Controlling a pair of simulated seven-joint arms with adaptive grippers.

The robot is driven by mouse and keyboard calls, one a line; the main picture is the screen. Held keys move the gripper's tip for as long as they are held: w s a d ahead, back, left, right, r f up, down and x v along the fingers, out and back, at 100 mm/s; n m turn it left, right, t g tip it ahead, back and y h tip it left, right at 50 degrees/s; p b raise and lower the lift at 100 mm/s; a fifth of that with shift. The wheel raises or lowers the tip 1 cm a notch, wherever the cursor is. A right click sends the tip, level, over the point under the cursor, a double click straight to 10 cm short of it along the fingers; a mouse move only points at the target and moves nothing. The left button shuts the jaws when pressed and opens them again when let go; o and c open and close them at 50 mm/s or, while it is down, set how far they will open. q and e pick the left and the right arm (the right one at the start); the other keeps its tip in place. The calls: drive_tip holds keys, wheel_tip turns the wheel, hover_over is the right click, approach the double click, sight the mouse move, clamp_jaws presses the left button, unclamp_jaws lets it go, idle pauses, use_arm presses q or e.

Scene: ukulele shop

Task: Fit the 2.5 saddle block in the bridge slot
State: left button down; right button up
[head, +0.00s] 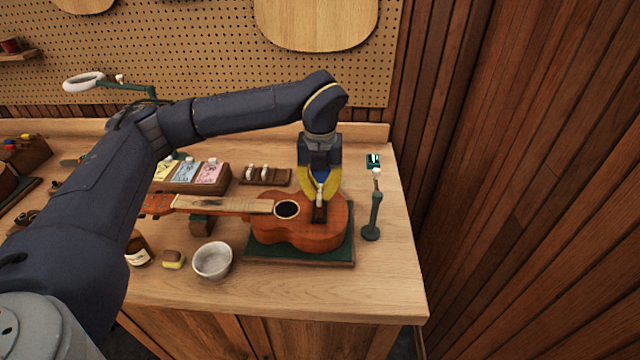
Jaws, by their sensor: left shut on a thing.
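The ukulele (282,232) lies on a green mat (330,256) on the bench, its neck pointing left. Its dark bridge (319,214) sits right of the sound hole. My left gripper (320,194) points down over the bridge, with yellow fingers shut on a small whitish block (320,188). The block is right above or at the bridge; I cannot tell whether it touches the slot, and no number on it is readable. A small wooden rack (264,180) behind the ukulele holds a few more whitish pieces. My right gripper is not in view.
A green stand (373,215) rises close to the right of the ukulele. A white bowl (212,260), a sponge-like block (173,259) and a bottle (138,250) stand at front left. A tray of coloured packets (190,173) is behind the neck. The bench's front right is clear.

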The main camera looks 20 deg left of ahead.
sight(320, 209)
use_arm(q)
drive_tip(key=shift+f, duration=1.85)
drive_tip(key=c, duration=1.1)
unclamp_jaws()
drive_tip(key=shift+r, duration=3.45)
